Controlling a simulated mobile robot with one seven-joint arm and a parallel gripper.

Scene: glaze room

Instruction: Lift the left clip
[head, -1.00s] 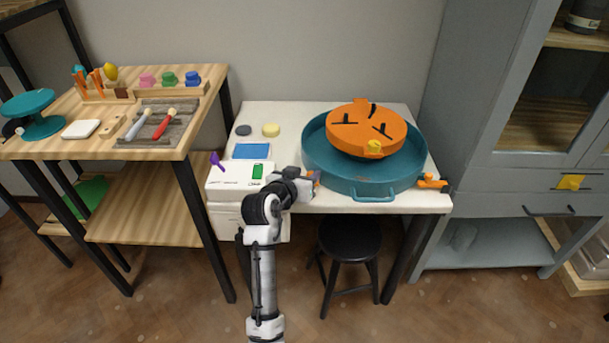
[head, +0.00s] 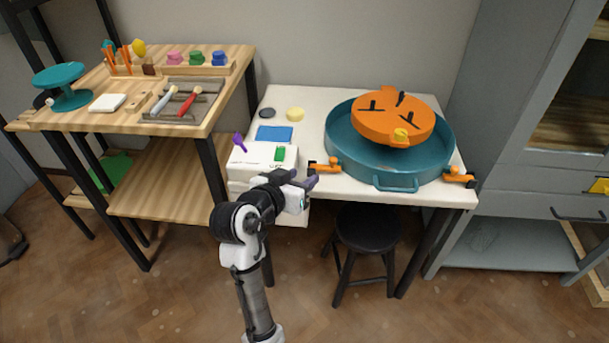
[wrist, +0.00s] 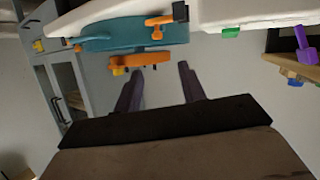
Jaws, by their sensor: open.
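The left clip (head: 326,167) is orange with a dark end. It sits at the left side of the teal basin (head: 396,184), near the table's front edge. It also shows near the top of the wrist view (wrist: 160,20). A similar orange right clip (head: 458,177) is at the basin's right side. My gripper (head: 314,181) is open and empty, just in front of and below the left clip in the head view. Its two fingers (wrist: 161,70) show apart in the wrist view, and the left clip is beyond their tips, not between them.
An orange disc (head: 392,112) with a yellow knob rests on the basin. A white box (head: 258,168) with a green piece stands left of my gripper. A blue pad (head: 274,134) lies behind it. A black stool (head: 368,226) stands under the table front.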

